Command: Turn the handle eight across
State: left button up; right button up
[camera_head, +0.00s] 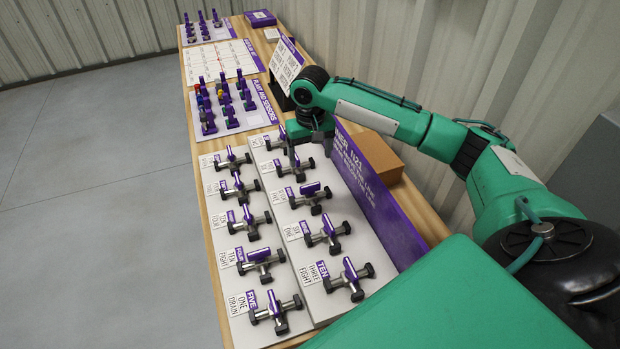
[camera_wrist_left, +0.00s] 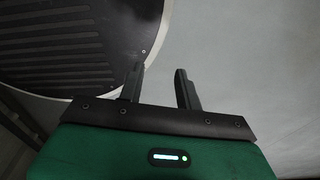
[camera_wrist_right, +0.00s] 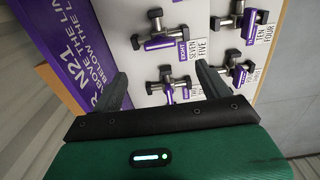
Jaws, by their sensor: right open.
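Handle eight (camera_head: 312,188) is a purple bar on a grey metal pipe valve, third from the back in the right column of the white board. In the right wrist view the purple bar (camera_wrist_right: 160,43) lies along its pipe, beside a card marked eight. My right gripper (camera_head: 311,157) is open and empty, above the back part of the right column, behind handle eight. In the right wrist view its fingers (camera_wrist_right: 162,78) are apart, with handle eight beyond their gap. My left gripper (camera_wrist_left: 158,80) is open and empty, away from the board.
Several similar purple-handled valves with cards surround it; handle seven (camera_wrist_right: 168,93) and handle nine (camera_head: 328,229) are closest in its column. A purple sign panel (camera_head: 385,210) stands along the board's right side, with a brown box (camera_head: 379,157) behind it. Coloured valves (camera_head: 228,108) stand farther back.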

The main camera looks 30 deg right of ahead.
aim_at(310, 185)
notch_tip(310, 185, down, 4)
jog(key=shift+r+p, duration=0.25)
jog(key=shift+p, duration=0.1)
notch_tip(310, 185, down, 2)
jog(key=shift+f, duration=0.15)
notch_tip(310, 185, down, 5)
jog(key=shift+f+p, duration=0.1)
jog(key=shift+p, duration=0.6)
jog(key=shift+w+f, duration=0.1)
jog(key=shift+f, duration=0.25)
jog(key=shift+d+f, duration=0.1)
jog(key=shift+f, duration=0.2)
jog(key=shift+r, duration=0.1)
jog(key=c, duration=0.6)
pick_arm(q)
jog(key=shift+s+a+r, duration=0.15)
jog(key=shift+s+r, duration=0.3)
jog(key=shift+r, duration=0.2)
jog(key=shift+s+a+r, duration=0.1)
jog(key=shift+s+r, duration=0.35)
jog(key=shift+r, duration=0.15)
pick_arm(e)
jog(key=c, duration=0.4)
